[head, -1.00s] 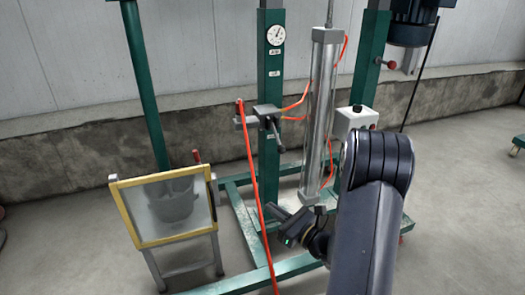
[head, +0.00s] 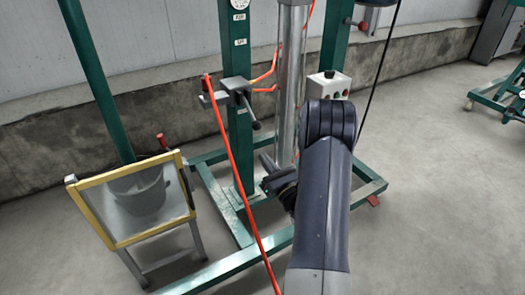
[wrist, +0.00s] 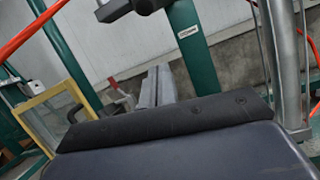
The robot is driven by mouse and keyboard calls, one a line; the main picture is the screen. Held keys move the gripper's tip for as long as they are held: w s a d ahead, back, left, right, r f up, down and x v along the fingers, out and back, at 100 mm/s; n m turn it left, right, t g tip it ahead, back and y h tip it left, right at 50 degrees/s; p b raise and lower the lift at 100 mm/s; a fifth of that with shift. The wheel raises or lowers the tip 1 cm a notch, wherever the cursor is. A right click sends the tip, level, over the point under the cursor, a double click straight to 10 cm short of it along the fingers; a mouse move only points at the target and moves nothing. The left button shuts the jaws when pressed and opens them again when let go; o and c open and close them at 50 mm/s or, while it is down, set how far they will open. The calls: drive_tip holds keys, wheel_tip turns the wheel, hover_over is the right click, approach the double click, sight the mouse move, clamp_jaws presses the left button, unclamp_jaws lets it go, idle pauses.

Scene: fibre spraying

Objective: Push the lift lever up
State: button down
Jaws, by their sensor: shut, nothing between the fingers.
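The lift lever (head: 253,115) is a short dark handle that slants down to the right from a grey valve block (head: 234,90) on the green post. In the wrist view, part of the valve block (wrist: 115,10) shows at the top edge, and the lever there is hard to make out. My gripper (head: 264,160) is shut and empty. It is below the lever and apart from it, in front of the lower part of the post. In the wrist view, my gripper's fingers (wrist: 153,86) point up, under the valve.
A silver cylinder (head: 290,80) stands right of the post, with orange hoses (head: 265,75). An orange hose (head: 235,170) hangs in front on the left. A yellow-framed screen (head: 130,205) stands left. A control box (head: 327,85) is at the right. The floor at right is open.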

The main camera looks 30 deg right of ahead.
sight(251, 113)
drive_tip(key=d+b+x, duration=0.1)
drive_tip(key=b+x, duration=0.1)
drive_tip(key=x, duration=0.7)
drive_tip(key=shift+s+a+r, duration=0.1)
drive_tip(key=shift+s+r, duration=0.55)
drive_tip(key=shift+r, duration=0.15)
drive_tip(key=shift+s+a+r, duration=0.1)
drive_tip(key=shift+s+r, duration=0.55)
drive_tip(key=shift+r, duration=0.15)
drive_tip(key=shift+s+r+g+p, duration=0.3)
drive_tip(key=shift+g+p, duration=0.4)
drive_tip(key=shift+p, duration=0.2)
